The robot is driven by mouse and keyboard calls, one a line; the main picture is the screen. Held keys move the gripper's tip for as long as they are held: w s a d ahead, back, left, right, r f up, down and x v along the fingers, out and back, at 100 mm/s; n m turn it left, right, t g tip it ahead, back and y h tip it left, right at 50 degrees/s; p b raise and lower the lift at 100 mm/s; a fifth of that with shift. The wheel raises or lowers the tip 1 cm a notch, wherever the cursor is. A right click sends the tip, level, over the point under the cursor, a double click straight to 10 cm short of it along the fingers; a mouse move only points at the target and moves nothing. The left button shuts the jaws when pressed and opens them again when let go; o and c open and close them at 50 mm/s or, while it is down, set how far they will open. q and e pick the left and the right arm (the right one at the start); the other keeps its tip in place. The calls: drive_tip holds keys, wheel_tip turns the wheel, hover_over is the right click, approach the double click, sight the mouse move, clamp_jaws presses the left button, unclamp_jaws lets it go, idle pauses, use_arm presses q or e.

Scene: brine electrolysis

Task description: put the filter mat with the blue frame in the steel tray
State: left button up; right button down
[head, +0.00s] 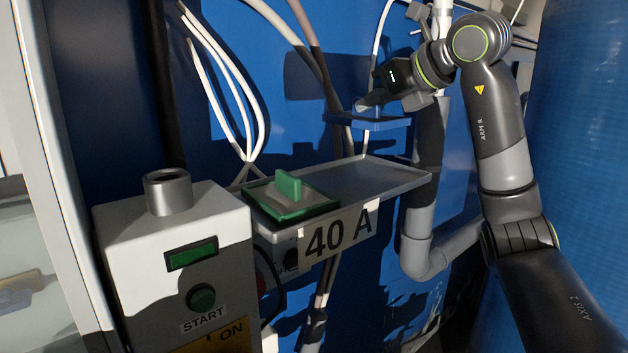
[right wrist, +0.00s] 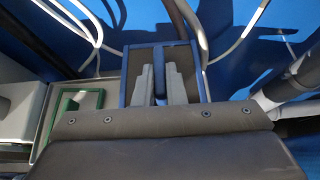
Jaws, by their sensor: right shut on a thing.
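The filter mat with the blue frame (head: 368,121) is held level in the air above the steel tray (head: 385,177) in the head view. My right gripper (head: 366,104) is shut on the mat's upright blue handle. In the right wrist view the two grey fingers (right wrist: 160,82) close on the handle from both sides, and the mat's dark face and blue frame (right wrist: 125,77) show around them. A gap shows between the mat and the tray. My left gripper is not in view.
A filter mat with a green frame and green handle (head: 289,196) lies at the tray's left end. The tray's right part is bare. A grey control box (head: 180,260) stands at left. White cables (head: 250,120) and a grey pipe (head: 428,150) run behind.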

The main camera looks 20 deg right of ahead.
drive_tip(key=shift+f, duration=0.3)
drive_tip(key=f, duration=0.3)
drive_tip(key=s+f, duration=0.1)
drive_tip(key=shift+s+d+f, duration=0.1)
drive_tip(key=shift+d+f, duration=0.1)
drive_tip(key=shift+d, duration=0.1)
drive_tip(key=shift+f, duration=0.25)
wheel_tip(320, 180, down, 3)
drive_tip(key=shift+a+r, duration=0.1)
drive_tip(key=shift+a, duration=0.05)
drive_tip(key=shift+f, duration=0.6)
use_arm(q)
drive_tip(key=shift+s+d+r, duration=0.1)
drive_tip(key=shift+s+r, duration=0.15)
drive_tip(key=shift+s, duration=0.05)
